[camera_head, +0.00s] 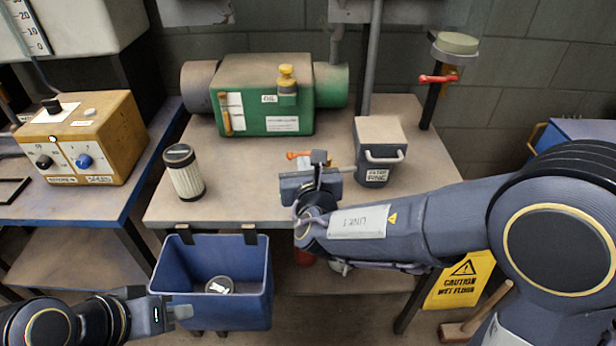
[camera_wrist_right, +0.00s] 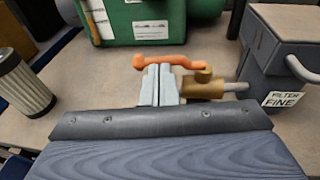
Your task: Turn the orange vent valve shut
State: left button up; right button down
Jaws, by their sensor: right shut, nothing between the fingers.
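The orange vent valve (camera_head: 297,155) stands on the workbench, between the green housing and the grey filter box. In the right wrist view its orange handle (camera_wrist_right: 185,62) lies crosswise above a brass body (camera_wrist_right: 207,86) with a thin stem pointing right. My right gripper (camera_wrist_right: 158,84) is shut and empty, its fingertips right at the left part of the handle; I cannot tell if they touch it. In the head view the right gripper (camera_head: 318,160) hides most of the valve. My left gripper (camera_head: 184,312) is low at the left, in front of the blue bin; its finger opening is unclear.
The green housing (camera_head: 262,85) with a yellow cap is behind the valve. The grey filter box (camera_head: 379,150) stands close on its right. A white filter cartridge (camera_head: 184,175) stands left. The blue bin (camera_head: 258,300) hangs at the front edge, holding a dark round item. A red lever (camera_head: 437,79) is back right.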

jog(key=shift+w+f, duration=0.1)
jog(key=shift+w, duration=0.35)
jog(key=shift+a, duration=0.1)
jog(key=shift+w+a+m+h, duration=0.15)
jog(key=shift+w+m+h, duration=0.45)
jog(key=shift+m+h, duration=0.45)
jog(key=shift+r, duration=0.2)
